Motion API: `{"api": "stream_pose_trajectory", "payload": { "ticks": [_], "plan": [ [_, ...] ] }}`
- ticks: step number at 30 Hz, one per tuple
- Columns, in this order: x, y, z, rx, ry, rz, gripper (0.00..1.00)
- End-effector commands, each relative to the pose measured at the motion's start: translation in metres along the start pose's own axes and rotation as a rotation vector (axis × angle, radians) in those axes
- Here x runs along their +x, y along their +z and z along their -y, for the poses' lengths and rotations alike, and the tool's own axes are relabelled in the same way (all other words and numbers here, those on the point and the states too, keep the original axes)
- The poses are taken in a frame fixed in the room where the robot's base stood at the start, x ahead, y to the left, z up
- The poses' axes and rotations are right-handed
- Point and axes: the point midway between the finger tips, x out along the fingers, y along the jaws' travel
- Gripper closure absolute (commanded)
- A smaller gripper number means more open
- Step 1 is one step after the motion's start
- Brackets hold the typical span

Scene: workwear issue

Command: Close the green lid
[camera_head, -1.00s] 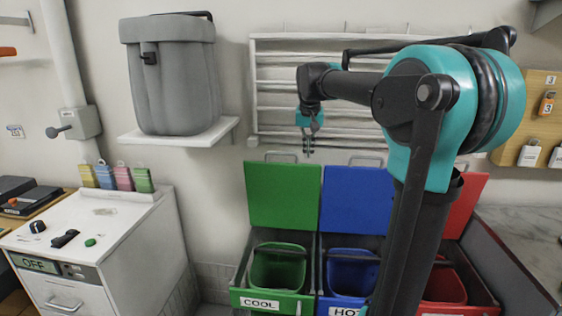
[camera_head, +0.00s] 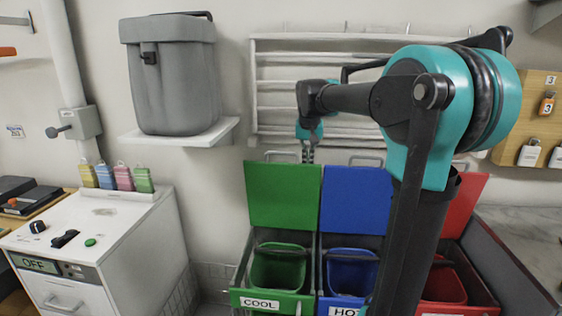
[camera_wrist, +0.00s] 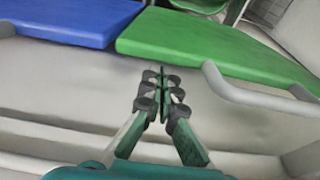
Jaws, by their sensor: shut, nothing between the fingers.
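The green lid (camera_head: 283,196) stands open and upright behind the green bin (camera_head: 276,268) marked COOL. A grey bar handle (camera_head: 281,153) runs along its top edge. My gripper (camera_head: 308,157) is shut and empty, pointing down by the lid's upper right corner, near the gap to the blue lid. In the wrist view, my gripper (camera_wrist: 160,80) has its fingertips together, just short of the green lid (camera_wrist: 215,45) near its corner. The lid's handle (camera_wrist: 255,97) is to the right of the fingers. I cannot tell whether the fingers touch the lid.
The blue lid (camera_head: 356,199) and red lid (camera_head: 468,203) also stand open beside it. A white slatted rack (camera_head: 275,88) is on the wall behind. A grey container (camera_head: 172,75) sits on a shelf at upper left. A white cabinet (camera_head: 120,245) stands left of the bins.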

Motion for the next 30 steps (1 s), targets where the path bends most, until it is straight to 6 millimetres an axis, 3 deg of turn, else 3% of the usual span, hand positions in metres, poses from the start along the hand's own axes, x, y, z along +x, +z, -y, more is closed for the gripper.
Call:
{"api": "stream_pose_trajectory", "payload": {
  "ticks": [10,30],
  "plan": [
    [-0.001,0.004,0.000,0.000,0.000,0.000,1.00],
    [-0.009,0.052,0.000,-0.001,0.000,0.000,1.00]
  ]
}}
